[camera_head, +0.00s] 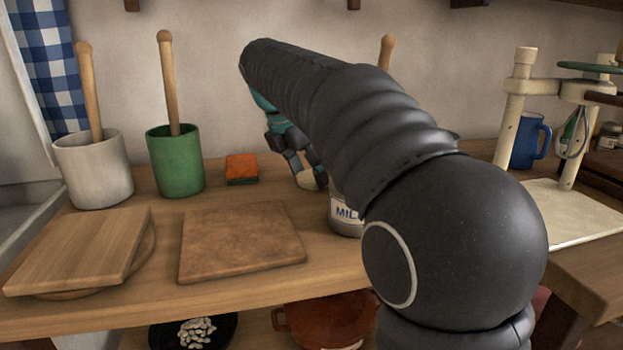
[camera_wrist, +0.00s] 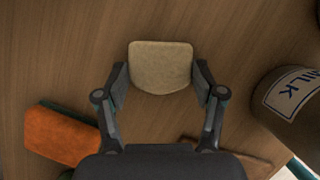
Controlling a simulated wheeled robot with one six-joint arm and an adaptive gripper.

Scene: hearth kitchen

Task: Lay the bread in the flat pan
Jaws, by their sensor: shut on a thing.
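The bread (camera_wrist: 160,66) is a pale tan slice with a rounded lower edge in the wrist view. My gripper (camera_wrist: 161,82) is shut on it, with one finger at each side. In the head view the bread (camera_head: 307,181) shows small and partly hidden under my gripper (camera_head: 306,172), at the back of the wooden worktop. I cannot tell whether it touches the wood. A dark round pan (camera_head: 160,336) on the shelf below, holding several whitish pieces, may be the flat pan; its lower part is cut off by the frame.
A milk container (camera_head: 346,215) stands just right of the bread, partly behind my arm. An orange and green sponge (camera_head: 242,168) lies to the left. A brown board (camera_head: 240,240) lies in front. A green crock (camera_head: 175,165) stands further left. A red-orange pot (camera_head: 325,318) sits below.

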